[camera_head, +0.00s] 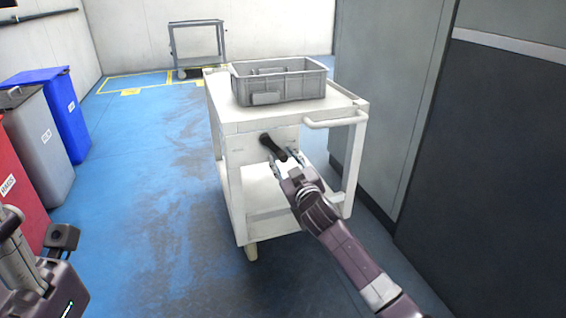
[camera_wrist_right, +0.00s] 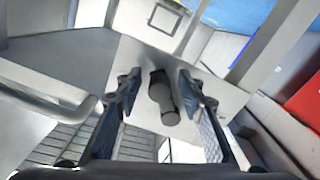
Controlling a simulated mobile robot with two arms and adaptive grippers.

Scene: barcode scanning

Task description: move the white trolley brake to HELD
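The white trolley (camera_head: 235,125) stands in the middle of the head view with a grey crate (camera_head: 280,100) on its top. Its brake lever (camera_head: 271,146), a dark handle, sits on a white plate on the trolley's near side and slants down to the right. In the right wrist view the brake lever (camera_wrist_right: 161,92) lies between my right gripper's fingers. My right gripper (camera_head: 283,164) is open around the lever's lower end, with gaps visible on both sides. The lettering on the plate is too small to read. My left gripper's fingers do not show; only part of my left arm is at the lower left.
Red (camera_head: 20,165), grey (camera_head: 40,140) and blue (camera_head: 62,105) bins line the left wall. A tall grey cabinet (camera_head: 480,150) stands close to the trolley's right. Another trolley (camera_head: 197,42) is at the back. The blue floor to the left is clear.

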